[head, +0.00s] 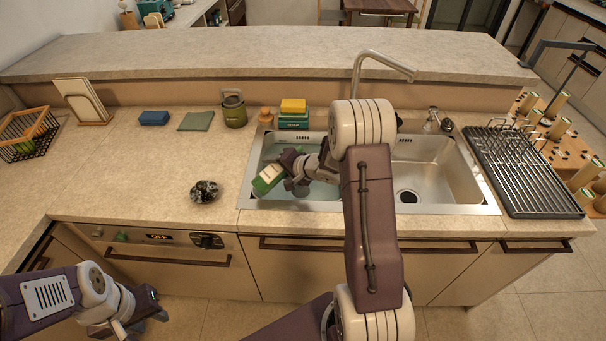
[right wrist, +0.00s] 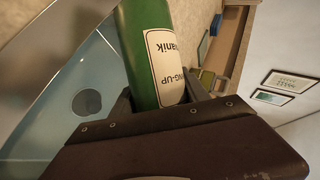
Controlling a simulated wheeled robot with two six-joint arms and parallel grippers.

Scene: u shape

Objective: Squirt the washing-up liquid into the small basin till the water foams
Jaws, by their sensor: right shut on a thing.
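The green washing-up liquid bottle (head: 268,178) with a white label is tilted over the left part of the left basin (head: 325,204). My right gripper (head: 287,167) is shut on it; the bottle also shows between the fingers in the right wrist view (right wrist: 150,50). The bottle's nozzle cannot be made out. The left basin holds clear bluish water (right wrist: 60,120), with a dark round drain seen through it. No foam shows on the visible water. My arm hides part of this basin. My left gripper (head: 152,305) is low at the front left, away from the counter; its opening is unclear.
The right basin (head: 430,165) is empty, and the tap (head: 375,57) stands behind the sink. A drying rack (head: 525,175) is right. The left counter is mostly clear.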

